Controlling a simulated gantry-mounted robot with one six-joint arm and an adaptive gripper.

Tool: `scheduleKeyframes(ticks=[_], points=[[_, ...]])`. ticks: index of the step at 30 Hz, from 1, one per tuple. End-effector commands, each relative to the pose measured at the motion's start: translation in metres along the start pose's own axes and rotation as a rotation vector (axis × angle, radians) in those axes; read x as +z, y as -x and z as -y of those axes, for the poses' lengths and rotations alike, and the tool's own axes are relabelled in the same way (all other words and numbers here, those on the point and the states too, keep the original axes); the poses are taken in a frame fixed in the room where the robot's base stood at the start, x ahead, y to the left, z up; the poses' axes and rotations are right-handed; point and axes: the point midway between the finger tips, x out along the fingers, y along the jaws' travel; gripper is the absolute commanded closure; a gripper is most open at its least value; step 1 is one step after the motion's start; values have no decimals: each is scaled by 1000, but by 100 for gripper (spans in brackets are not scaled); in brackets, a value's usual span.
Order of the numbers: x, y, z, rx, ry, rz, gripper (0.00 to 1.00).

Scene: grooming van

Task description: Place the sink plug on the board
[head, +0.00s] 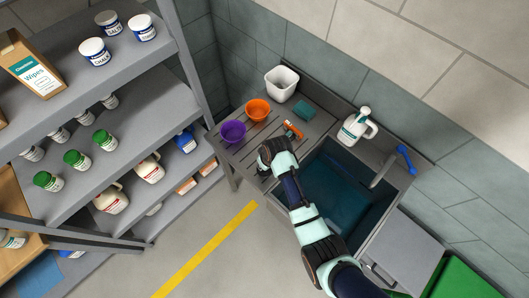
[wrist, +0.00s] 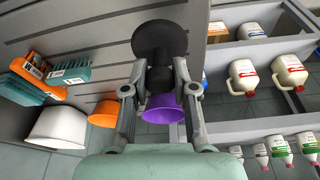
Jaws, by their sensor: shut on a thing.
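The black sink plug (wrist: 160,42), a round disc with a thick stem, shows in the wrist view. My gripper (wrist: 160,85) is shut on its stem, with one finger on each side. The disc is at the end away from my gripper. The grey slatted board (wrist: 75,28) lies behind the plug in the wrist view. In the head view the board (head: 237,158) is left of the sink, and my gripper (head: 266,165) is over its front right part. The plug is mostly hidden by my gripper there. I cannot tell whether it touches the board.
A purple bowl (head: 233,131), an orange bowl (head: 258,109) and a white tub (head: 281,83) stand along the board's back left. An orange brush (head: 292,130) and a teal item (head: 304,111) lie nearby. The sink basin (head: 345,190) is at right; stocked shelves (head: 100,150) stand left.

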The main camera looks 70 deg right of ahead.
Motion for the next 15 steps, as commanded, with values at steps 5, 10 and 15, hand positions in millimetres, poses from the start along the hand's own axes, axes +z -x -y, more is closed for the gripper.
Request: scheduleKeyframes(ticks=[5,10,15], points=[[1,-7,0,0,0,-2,100],[9,-32,0,-1,0,1,100],[11,-43,0,0,0,-2,100]])
